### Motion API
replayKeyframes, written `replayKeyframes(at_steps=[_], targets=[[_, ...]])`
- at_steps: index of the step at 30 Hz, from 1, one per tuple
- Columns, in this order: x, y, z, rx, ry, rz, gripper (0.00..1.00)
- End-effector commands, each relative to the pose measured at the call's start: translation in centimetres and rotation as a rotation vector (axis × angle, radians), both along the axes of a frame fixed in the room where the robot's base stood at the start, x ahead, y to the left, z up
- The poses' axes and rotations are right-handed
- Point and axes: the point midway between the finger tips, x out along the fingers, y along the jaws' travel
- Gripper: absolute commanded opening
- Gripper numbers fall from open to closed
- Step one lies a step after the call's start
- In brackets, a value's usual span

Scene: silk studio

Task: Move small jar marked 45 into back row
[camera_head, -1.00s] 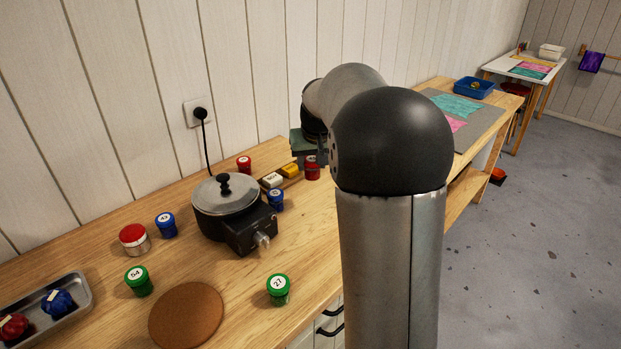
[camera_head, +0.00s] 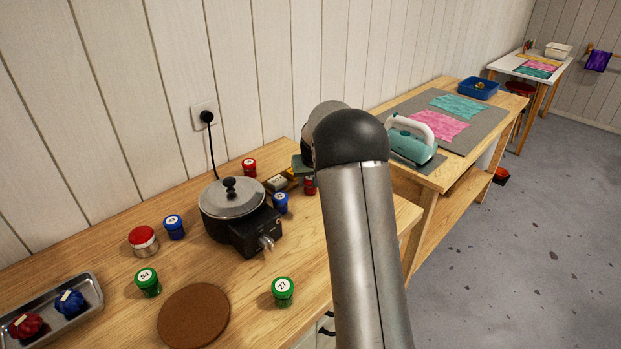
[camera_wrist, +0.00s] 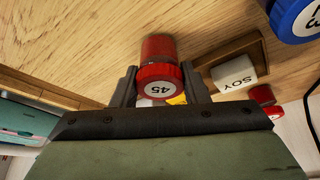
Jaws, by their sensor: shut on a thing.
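The small jar marked 45 (camera_wrist: 160,80) has a red cap with a white label and shows upside down in the wrist view. My gripper (camera_wrist: 159,88) has one finger on each side of its cap and is shut on it. In the head view, a small red jar (camera_head: 310,185) beside my arm appears to be the same one; my arm hides most of the gripper there. I cannot tell whether the jar touches the table. Another red-capped jar (camera_head: 249,168) stands at the back near the wall. A blue jar (camera_head: 281,203) stands between the pot and my gripper.
A lidded black pot (camera_head: 232,205) with a wall cord stands mid-table. A wooden tray holds a white block marked SOY (camera_wrist: 234,72). Left are a blue jar (camera_head: 174,227), a red-lidded jar (camera_head: 143,241) and a green jar (camera_head: 148,282). Another green jar (camera_head: 283,292) stands in front.

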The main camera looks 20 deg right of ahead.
Motion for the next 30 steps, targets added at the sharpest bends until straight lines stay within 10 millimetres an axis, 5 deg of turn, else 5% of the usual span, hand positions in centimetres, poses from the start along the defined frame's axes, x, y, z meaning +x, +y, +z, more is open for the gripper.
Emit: replayKeyframes(at_steps=[8,9,12,23,30], targets=[[0.0,0.0,-0.3,0.000,-0.001,0.000,0.17],[0.0,0.0,-0.4,0.000,-0.001,0.000,0.43],[0.0,0.0,-0.2,0.000,-0.001,0.000,0.62],[-0.1,0.0,0.5,0.000,-0.002,0.000,0.62],[-1.7,0.4,4.5,-0.003,-0.006,0.001,0.62]])
